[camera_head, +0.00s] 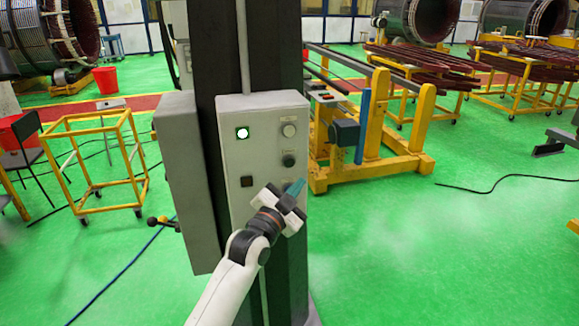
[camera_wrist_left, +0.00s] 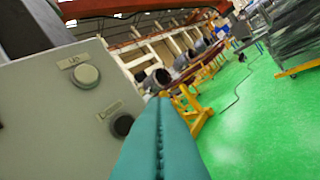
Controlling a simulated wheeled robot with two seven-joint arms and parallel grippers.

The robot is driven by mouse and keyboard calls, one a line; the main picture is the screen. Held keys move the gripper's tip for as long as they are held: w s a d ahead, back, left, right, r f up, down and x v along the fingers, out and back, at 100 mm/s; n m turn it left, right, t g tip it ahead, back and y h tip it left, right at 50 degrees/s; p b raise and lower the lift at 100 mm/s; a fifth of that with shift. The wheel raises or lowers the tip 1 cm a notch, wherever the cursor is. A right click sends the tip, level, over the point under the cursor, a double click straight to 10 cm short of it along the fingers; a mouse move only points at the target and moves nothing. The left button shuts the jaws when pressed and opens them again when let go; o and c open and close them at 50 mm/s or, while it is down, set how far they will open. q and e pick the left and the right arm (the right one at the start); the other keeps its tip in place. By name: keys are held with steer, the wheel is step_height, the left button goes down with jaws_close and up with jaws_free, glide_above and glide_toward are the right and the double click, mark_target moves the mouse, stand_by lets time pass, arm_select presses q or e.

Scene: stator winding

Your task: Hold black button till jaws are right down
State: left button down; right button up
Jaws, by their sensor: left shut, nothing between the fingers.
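A grey control box (camera_head: 262,108) is fixed to a dark column. Its black button (camera_head: 289,160) sits at the right, below a pale round button (camera_head: 289,130). In the left wrist view the black button (camera_wrist_left: 122,125) has a label that seems to read "Down"; the pale button (camera_wrist_left: 85,76) is labelled "UP". My left gripper (camera_head: 298,184) is shut and empty, its teal fingers just below and right of the black button. In the left wrist view the fingertips (camera_wrist_left: 164,98) show right of the button, not visibly pressing it. I cannot make out the jaws.
A yellow frame (camera_head: 400,140) stands right of the column and a yellow trolley (camera_head: 100,150) left. Green floor (camera_head: 400,260) is open at the right front.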

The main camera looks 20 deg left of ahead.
mark_target(289, 162)
arm_select(q)
steer(key=w+a+b, duration=0.1)
steer(key=w, duration=0.1)
steer(key=w+a+b, duration=0.1)
steer(key=w, duration=0.1)
steer(key=w+a+b, duration=0.1)
steer(key=a, duration=0.1)
steer(key=shift+w, duration=0.4)
steer(key=shift+d, duration=0.1)
stand_by(0.3)
stand_by(1.3)
steer(key=shift+w+a, duration=0.3)
steer(key=shift+w, duration=0.05)
